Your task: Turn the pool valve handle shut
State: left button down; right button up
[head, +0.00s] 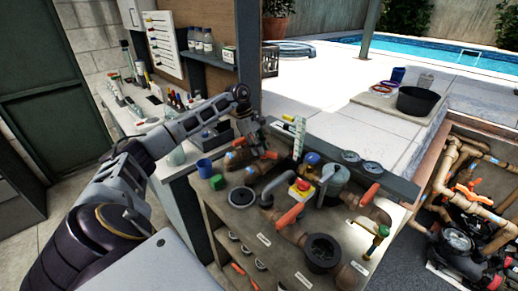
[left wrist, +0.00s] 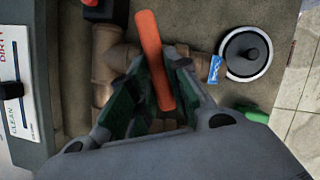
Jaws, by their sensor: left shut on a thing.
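The orange valve handle (left wrist: 152,55) shows in the left wrist view as a long bar lying between my left gripper's (left wrist: 150,100) green-padded fingers. The brown pipe and valve body (left wrist: 118,60) are beneath it. In the head view, my left gripper (head: 256,140) reaches down to the brown valve (head: 240,160) at the back left of the pipe bench. It is shut on the orange handle, and its fingers hide part of the handle. The exact angle of the handle to the pipe is hard to tell. My right gripper is not in view.
A blue cup (head: 205,168), a green block (head: 216,182) and a round black cap (head: 241,200) sit near the valve. Paving and a pool (head: 425,52) lie behind.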

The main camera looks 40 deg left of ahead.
pick_arm(q)
jog(key=shift+w+a+r+m, duration=0.1)
jog(key=shift+w+m, duration=0.1)
jog(key=shift+m, duration=0.4)
jog(key=shift+w+m+g, duration=0.15)
jog(key=shift+m+g, duration=0.35)
jog(key=shift+m, duration=0.4)
jog(key=shift+w+m+g, duration=0.1)
jog(key=shift+m+g, duration=0.2)
jog(key=shift+m, duration=0.4)
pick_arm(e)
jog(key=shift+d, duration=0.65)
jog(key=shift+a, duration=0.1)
pick_arm(q)
jog(key=c, duration=1.4)
grip_release()
jog(key=shift+o, duration=0.2)
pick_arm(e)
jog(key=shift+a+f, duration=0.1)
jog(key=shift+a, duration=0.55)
